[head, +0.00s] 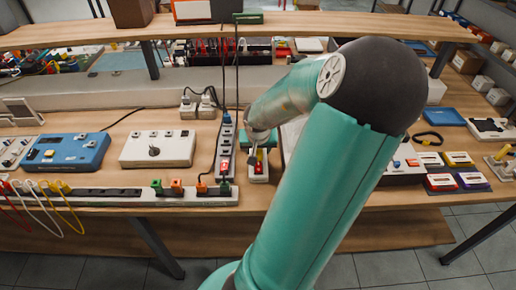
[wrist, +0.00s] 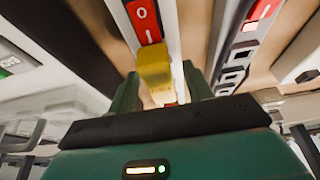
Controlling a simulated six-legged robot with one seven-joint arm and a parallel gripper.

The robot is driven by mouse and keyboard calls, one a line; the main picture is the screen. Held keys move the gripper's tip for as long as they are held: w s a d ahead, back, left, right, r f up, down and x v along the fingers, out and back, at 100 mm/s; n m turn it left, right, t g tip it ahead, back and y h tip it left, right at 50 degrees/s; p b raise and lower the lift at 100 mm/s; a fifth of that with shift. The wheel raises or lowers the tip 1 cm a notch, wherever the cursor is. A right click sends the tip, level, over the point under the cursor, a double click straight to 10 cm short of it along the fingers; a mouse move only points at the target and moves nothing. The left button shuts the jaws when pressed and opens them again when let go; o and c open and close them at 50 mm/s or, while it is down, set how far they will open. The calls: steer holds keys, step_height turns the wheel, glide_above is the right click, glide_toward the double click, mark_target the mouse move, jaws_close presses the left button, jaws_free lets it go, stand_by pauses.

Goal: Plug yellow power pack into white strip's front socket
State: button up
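The yellow power pack (wrist: 154,72) shows in the wrist view between my fingers, over a short white strip (wrist: 172,28) with a red rocker switch (wrist: 143,20). In the head view this white strip (head: 259,179) lies under my gripper (head: 258,150) on the bench. My gripper (wrist: 160,85) has its fingers on both sides of the pack. A gap shows between the pack and the right finger; the left finger looks close to it. The pack hides the socket beneath it, so I cannot tell whether it is seated.
A longer socket strip (head: 225,150) stands close on the left, with plugs and cables. Another strip (head: 110,198) runs along the front edge. A white box (head: 158,148) and a blue box (head: 68,152) lie left. Coloured modules (head: 457,160) lie right.

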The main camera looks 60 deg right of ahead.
stand_by(0.3)
steer(key=shift+v, duration=2.15)
steer(key=w+d+r+v, duration=0.1)
steer(key=d+v, duration=0.1)
steer(key=v, duration=1.3)
steer(key=shift+f, duration=0.1)
steer(key=shift+w, duration=0.15)
